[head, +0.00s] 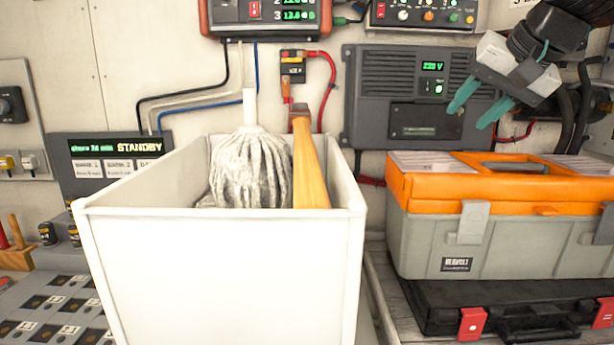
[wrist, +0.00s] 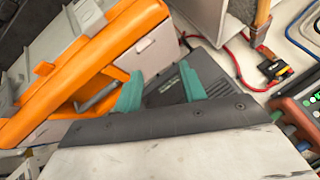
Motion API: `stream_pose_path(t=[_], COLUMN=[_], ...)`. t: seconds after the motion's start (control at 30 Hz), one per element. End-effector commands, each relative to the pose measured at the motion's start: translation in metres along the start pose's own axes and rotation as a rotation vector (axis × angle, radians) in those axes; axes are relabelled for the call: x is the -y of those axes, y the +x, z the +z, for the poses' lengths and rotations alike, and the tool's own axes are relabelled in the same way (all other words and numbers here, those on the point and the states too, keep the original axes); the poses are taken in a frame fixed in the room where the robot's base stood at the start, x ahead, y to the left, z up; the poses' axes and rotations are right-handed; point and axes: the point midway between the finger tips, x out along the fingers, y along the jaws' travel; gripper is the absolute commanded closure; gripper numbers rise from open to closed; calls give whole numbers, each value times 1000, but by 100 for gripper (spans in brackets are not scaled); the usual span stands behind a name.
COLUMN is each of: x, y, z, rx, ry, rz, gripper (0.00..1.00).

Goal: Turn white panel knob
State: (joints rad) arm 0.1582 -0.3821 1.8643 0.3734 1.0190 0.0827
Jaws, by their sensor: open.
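A white knob (head: 403,14) sits on a dark control panel (head: 418,22) at the top of the head view, beside an orange knob (head: 428,15) and a green one (head: 453,18). The panel's upper part is cut off by the frame edge. My gripper (head: 471,113) is open and empty, its two teal fingers apart, below and right of the panel, in front of the grey 230 V unit. In the wrist view my gripper (wrist: 160,87) also shows nothing between its fingers. I cannot make out the white knob in the wrist view.
An orange-lidded toolbox (head: 500,245) stands below my gripper on a black case (head: 520,310). A white bin (head: 215,260) with a mop and wooden handle stands in the middle. The grey unit (head: 365,95), a red-edged meter (head: 225,18) and cables are on the wall.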

Motion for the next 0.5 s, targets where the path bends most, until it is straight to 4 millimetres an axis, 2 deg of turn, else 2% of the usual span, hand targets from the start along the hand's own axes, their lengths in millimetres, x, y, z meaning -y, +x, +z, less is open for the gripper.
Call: stream_pose_path(t=[0.03,0.17,0.2,0.3,0.4,0.5], x=[-15,-57,-70,-102,-129,-148], y=[11,31,35,41,43,44], z=[34,124,151,217,271,311], rx=[66,240,291,410,501,552], ry=[-28,-112,-139,-205,-260,-302], rz=[41,150,181,253,307,340], gripper=[59,59,59,59,59,59])
